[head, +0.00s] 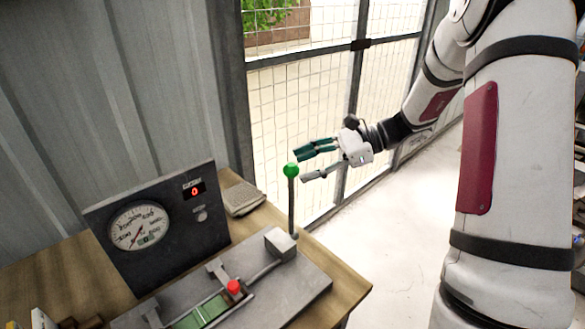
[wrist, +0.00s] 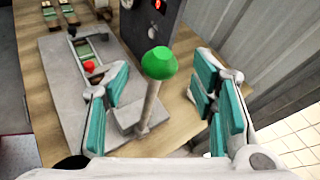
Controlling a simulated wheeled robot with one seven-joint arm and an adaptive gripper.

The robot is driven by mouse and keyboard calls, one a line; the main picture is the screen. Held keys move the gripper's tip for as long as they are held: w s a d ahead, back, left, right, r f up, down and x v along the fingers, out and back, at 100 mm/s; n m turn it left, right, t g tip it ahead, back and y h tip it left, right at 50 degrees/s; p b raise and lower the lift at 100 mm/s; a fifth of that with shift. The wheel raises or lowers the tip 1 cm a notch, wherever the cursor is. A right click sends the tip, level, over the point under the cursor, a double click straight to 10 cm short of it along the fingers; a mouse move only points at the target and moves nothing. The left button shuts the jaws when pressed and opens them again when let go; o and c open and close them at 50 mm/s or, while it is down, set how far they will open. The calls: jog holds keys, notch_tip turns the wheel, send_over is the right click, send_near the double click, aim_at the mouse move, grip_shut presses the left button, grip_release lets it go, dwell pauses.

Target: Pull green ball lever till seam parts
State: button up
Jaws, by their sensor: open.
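The green ball (head: 291,170) tops an upright metal lever (head: 291,205) that rises from a block at the right end of a grey base plate (head: 305,284). In the wrist view the green ball (wrist: 159,63) stands between my spread fingers, with space on both sides. My gripper (head: 310,163) is open and empty, just right of the ball in the head view, with no contact visible. A green strip (head: 199,312), likely the seam sample, lies in the clamp area near a red knob (head: 234,287). The state of the seam cannot be made out.
A dark panel with a round dial (head: 139,226) and a red display reading 0 (head: 194,190) stands behind the plate. A small grey box (head: 240,198) lies on the wooden bench (head: 346,284). A mesh fence (head: 330,90) stands behind my gripper.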

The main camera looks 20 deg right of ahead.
aim_at(291, 170)
jog(key=shift+x, duration=2.1)
grip_shut()
